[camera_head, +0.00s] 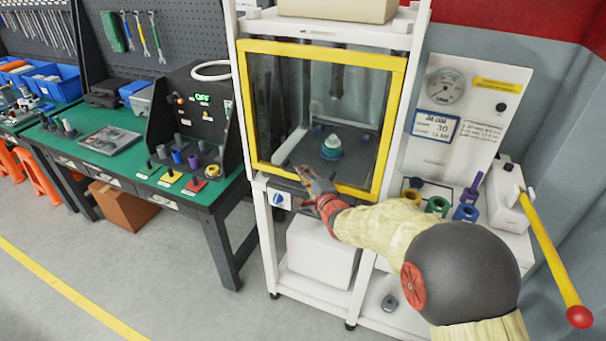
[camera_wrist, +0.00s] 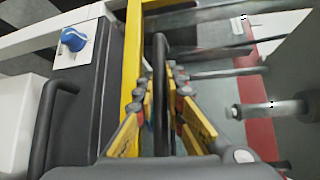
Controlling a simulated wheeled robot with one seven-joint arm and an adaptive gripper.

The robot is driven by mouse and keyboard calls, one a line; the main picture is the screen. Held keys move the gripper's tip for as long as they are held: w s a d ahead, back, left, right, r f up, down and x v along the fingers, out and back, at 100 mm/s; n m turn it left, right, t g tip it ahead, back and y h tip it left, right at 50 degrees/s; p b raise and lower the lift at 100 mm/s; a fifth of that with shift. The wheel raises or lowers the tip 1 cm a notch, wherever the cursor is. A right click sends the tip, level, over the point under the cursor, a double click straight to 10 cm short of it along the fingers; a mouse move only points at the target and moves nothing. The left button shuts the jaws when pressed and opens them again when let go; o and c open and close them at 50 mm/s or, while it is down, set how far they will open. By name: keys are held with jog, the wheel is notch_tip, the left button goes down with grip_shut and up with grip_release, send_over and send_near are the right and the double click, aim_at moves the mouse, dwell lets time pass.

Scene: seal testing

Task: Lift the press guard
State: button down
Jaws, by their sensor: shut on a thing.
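The press guard (camera_head: 392,118) is a clear panel in a yellow frame on the front of the white press cabinet. It hangs down in front of the press opening, and its lower bar is at the bottom of the opening. My gripper (camera_head: 306,180) is at that lower bar, left of its middle. In the wrist view my gripper (camera_wrist: 162,95) has its fingers on both sides of a dark bar handle (camera_wrist: 160,50) beside the yellow frame (camera_wrist: 131,70), and it is shut on it. Behind the panel a teal and white part (camera_head: 331,147) stands on the press bed.
A blue knob (camera_head: 279,199) sits on the cabinet left of my gripper. A yellow lever with a red ball (camera_head: 579,316) sticks out at the right. Coloured rings (camera_head: 437,206) stand on the right-hand shelf. A green workbench (camera_head: 122,160) is at the left.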

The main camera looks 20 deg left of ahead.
jog(key=p, duration=1.7)
send_near(303, 95)
jog(key=w+a, duration=0.1)
jog(key=a, duration=0.2)
jog(key=w+a, duration=0.1)
jog(key=a, duration=0.1)
jog(key=shift+w+r, duration=0.4)
jog(key=c, duration=2)
grip_release()
jog(key=shift+o, duration=0.8)
jog(key=shift+d, duration=0.1)
jog(key=v, duration=1.2)
jog(key=shift+f, duration=0.15)
